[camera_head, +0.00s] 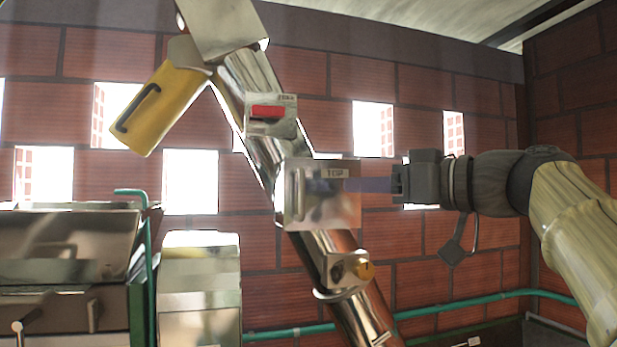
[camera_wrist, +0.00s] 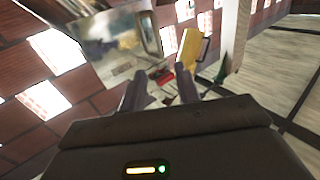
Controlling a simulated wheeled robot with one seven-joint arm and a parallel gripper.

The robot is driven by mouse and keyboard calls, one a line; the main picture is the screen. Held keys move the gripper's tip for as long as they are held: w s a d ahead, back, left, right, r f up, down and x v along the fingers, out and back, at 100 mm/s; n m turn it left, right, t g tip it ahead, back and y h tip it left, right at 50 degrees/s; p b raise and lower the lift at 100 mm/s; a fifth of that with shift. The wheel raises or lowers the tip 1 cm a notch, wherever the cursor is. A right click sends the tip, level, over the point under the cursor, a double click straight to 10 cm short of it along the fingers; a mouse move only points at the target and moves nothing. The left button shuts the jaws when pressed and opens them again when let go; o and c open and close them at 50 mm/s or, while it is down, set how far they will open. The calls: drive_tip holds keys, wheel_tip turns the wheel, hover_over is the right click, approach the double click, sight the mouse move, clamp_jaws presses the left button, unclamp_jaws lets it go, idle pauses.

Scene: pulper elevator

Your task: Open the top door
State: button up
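The top door is a shiny metal panel marked TOP (camera_head: 335,212) on the slanted metal pipe, at the middle of the head view. A bar handle (camera_head: 297,195) stands near its left edge. My gripper (camera_head: 350,185) comes from the right, with its fingers pointing left across the front of the door; whether they touch it I cannot tell. In the wrist view the door (camera_wrist: 115,45) is at the upper left, with its handle (camera_wrist: 150,33) at its right edge. My gripper (camera_wrist: 162,88) is open there, with nothing between its fingers.
A metal plate with a red label (camera_head: 267,112) sits above the door on the pipe. A yellow chute (camera_head: 152,108) branches off at the upper left. Metal machines (camera_head: 65,245) stand at the lower left. A brick wall (camera_head: 440,240) with openings is behind.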

sight(304, 186)
drive_tip(key=p+x, duration=0.5)
drive_tip(key=x, duration=0.6)
drive_tip(key=shift+r, duration=0.1)
drive_tip(key=shift+w+a, duration=0.15)
drive_tip(key=shift+w, duration=0.1)
drive_tip(key=shift+s, duration=0.15)
clamp_jaws()
